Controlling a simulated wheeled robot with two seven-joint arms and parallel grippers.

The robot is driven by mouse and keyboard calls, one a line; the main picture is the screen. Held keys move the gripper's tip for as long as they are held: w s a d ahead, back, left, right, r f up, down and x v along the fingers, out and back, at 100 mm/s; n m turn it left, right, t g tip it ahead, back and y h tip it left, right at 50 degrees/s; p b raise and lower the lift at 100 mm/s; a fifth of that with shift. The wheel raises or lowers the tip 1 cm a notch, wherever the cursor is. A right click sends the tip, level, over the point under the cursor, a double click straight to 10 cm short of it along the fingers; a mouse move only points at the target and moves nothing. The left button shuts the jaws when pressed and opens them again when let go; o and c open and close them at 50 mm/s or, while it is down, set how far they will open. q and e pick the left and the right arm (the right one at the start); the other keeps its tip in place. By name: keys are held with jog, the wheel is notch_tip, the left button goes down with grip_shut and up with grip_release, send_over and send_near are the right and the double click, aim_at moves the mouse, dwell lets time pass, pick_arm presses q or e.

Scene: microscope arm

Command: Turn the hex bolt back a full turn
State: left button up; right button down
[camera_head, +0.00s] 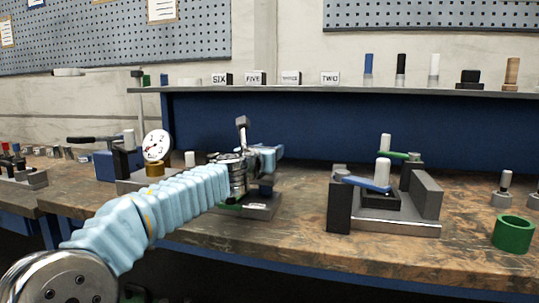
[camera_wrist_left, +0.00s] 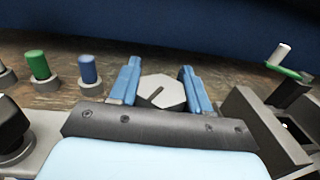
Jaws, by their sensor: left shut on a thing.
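The hex bolt (camera_wrist_left: 163,92) shows in the left wrist view as a pale grey six-sided head with a dark line on its top. The two blue fingers of my left gripper (camera_wrist_left: 160,88) stand on either side of it and are shut on it. In the head view my left gripper (camera_head: 265,160) is over a low grey base (camera_head: 262,208) on the bench, and the bolt is hidden there by the gripper and arm. My right gripper is in neither view.
Right of the gripper stands a grey fixture (camera_head: 340,208) with a blue lever (camera_head: 365,184) and a green lever (camera_head: 398,155). A green ring (camera_head: 514,233) lies farther right. A dial gauge (camera_head: 156,145) stands to the left. The shelf (camera_head: 300,91) runs behind.

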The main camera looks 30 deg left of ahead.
pick_arm(q)
jog(key=shift+f+n+g+y, duration=0.1)
jog(key=shift+n+g+y, duration=0.2)
jog(key=shift+n+y, duration=0.7)
jog(key=n+g+y, duration=0.1)
jog(key=y, duration=0.2)
jog(key=shift+a, duration=0.1)
jog(key=shift+s+a+n+g+y, duration=0.15)
jog(key=shift+n+g+y, duration=0.45)
jog(key=shift+n+y, duration=0.35)
jog(key=shift+a+n+g+y+p, duration=0.2)
jog(key=shift+n+g+y+p, duration=0.25)
jog(key=shift+n+g+y, duration=0.65)
jog(key=shift+s+f+y, duration=0.1)
jog(key=shift+y, duration=0.25)
jog(key=o, duration=1)
jog(key=shift+c, duration=0.2)
